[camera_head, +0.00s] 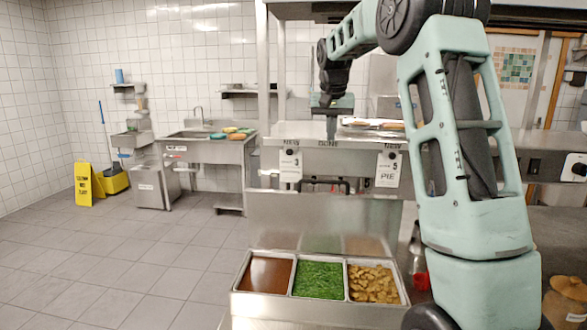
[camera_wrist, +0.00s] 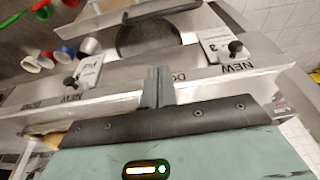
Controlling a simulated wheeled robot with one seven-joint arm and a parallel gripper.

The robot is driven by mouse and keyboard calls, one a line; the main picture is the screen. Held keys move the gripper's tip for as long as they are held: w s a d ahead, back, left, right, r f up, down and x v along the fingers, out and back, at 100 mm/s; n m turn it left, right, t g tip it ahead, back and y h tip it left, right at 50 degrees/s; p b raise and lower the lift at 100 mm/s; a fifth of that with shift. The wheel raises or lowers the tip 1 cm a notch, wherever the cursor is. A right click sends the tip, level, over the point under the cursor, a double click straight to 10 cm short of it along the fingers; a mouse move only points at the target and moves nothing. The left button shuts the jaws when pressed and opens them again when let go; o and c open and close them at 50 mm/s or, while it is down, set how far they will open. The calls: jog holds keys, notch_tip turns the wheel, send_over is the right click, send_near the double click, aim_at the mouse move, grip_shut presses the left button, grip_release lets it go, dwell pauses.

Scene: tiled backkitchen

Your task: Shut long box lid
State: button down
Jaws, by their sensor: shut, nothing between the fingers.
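My gripper (camera_head: 331,134) points down over the metal counter unit, with its fingers together and nothing between them. In the wrist view its dark fingers (camera_wrist: 158,88) show against the pale metal strip behind the front edge. A long metal top (camera_head: 300,130), lettered NEW and DONE along its front, lies under the gripper. I cannot tell for sure which part is the long box lid or how far it stands open. I cannot tell whether the fingertips touch the metal.
A label 5 PIE (camera_head: 388,170) and a label 3 (camera_head: 290,164) hang at the front by dark knobs. Below stand open food pans (camera_head: 319,279). A tray with brownish food (camera_head: 372,125) is right of my gripper. Open floor (camera_head: 120,250) lies left.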

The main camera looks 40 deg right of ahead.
aim_at(330, 158)
jog(key=p+x, duration=0.1)
jog(key=x, duration=0.3)
jog(key=p+x, duration=0.2)
jog(key=x, duration=0.3)
jog(key=shift+w+d, duration=0.2)
jog(key=shift+d, duration=0.05)
jog(key=shift+s+a+f+p, duration=0.7)
jog(key=shift+s+a+f, duration=0.05)
jog(key=shift+a+f, duration=0.1)
jog(key=shift+s+a+f, duration=0.3)
jog(key=shift+a+f, duration=0.1)
jog(key=shift+s+f, duration=0.1)
jog(key=shift+f, duration=0.05)
